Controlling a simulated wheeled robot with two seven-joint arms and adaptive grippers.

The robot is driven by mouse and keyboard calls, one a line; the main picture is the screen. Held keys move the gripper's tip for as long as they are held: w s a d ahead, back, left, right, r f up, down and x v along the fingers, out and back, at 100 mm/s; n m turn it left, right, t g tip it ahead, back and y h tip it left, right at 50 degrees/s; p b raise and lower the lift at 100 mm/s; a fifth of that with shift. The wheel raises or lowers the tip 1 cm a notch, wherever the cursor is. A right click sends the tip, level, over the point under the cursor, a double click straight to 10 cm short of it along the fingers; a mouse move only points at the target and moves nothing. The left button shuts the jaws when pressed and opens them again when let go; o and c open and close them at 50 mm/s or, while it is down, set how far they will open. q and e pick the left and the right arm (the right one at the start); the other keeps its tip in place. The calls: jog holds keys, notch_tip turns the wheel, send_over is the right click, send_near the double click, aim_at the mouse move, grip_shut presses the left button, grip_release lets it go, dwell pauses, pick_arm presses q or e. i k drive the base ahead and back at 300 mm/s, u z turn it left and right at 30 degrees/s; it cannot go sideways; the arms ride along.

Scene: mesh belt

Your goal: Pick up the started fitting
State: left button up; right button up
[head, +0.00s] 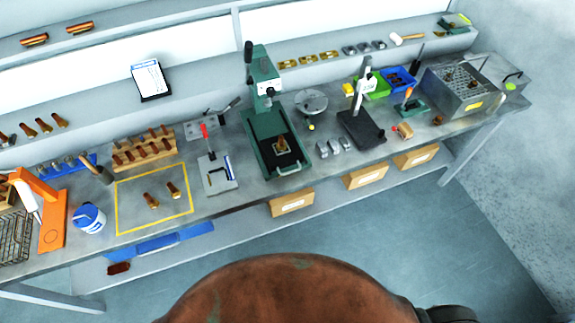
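Two brass-coloured fittings lie inside a yellow outlined square (130,212) on the bench, one on the left (151,201) and one on the right (173,190). A further brass-coloured piece (282,145) sits on the bed of the green press (265,80). Several similar fittings stand in a wooden rack (143,159) behind the square. I cannot tell from this view which of them is the started one. Neither of my grippers is in view.
A blue-and-white tub (88,218) and an orange stand (50,222) are left of the square. A small fixture with a red-tipped lever (217,172) stands to its right. A dark-based stand (362,128) and a metal box (462,90) are farther right. Cardboard-coloured bins (291,202) sit below.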

aim_at(282, 149)
jog(key=z, duration=0.1)
jog(key=k, duration=0.45)
jog(key=u, duration=0.65)
jog(key=i, duration=1.35)
jog(key=z, duration=0.7)
